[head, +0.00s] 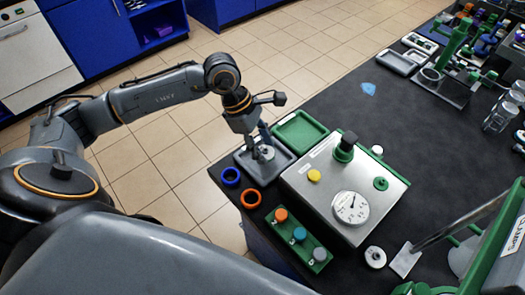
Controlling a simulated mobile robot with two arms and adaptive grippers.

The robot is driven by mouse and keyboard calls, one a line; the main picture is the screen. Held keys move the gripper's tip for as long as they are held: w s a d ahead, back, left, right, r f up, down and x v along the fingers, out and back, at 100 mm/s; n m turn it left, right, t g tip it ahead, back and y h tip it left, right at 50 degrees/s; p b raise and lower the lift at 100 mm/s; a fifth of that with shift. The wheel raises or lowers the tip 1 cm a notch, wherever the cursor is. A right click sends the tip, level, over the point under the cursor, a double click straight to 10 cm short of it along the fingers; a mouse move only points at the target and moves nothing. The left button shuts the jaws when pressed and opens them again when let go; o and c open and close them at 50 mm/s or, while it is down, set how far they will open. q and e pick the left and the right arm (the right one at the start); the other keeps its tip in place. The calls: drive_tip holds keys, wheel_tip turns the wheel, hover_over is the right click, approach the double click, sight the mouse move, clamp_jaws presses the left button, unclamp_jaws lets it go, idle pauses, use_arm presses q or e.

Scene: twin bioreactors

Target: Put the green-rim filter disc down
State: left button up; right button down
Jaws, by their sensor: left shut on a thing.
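My left gripper (262,152) points down over the grey tray (245,166) at the table's near left corner. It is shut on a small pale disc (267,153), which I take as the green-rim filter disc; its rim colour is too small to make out. The fingers hide part of the disc, and I cannot tell whether it touches the tray floor. My right gripper is not in view.
A green tray (299,132) adjoins the grey one. A metal box with a dial (350,207) stands to the right. Blue (231,176) and orange (251,198) rings and a green rack (299,240) lie in front.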

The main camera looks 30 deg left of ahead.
use_arm(q)
drive_tip(key=shift+f, duration=0.85)
drive_tip(key=shift+f, duration=0.1)
drive_tip(key=o, duration=0.8)
drive_tip(key=shift+o, duration=0.2)
drive_tip(key=shift+r, duration=0.2)
drive_tip(key=shift+a+r, duration=0.25)
drive_tip(key=shift+r, duration=0.05)
drive_tip(key=b+v, duration=0.2)
drive_tip(key=v, duration=0.9)
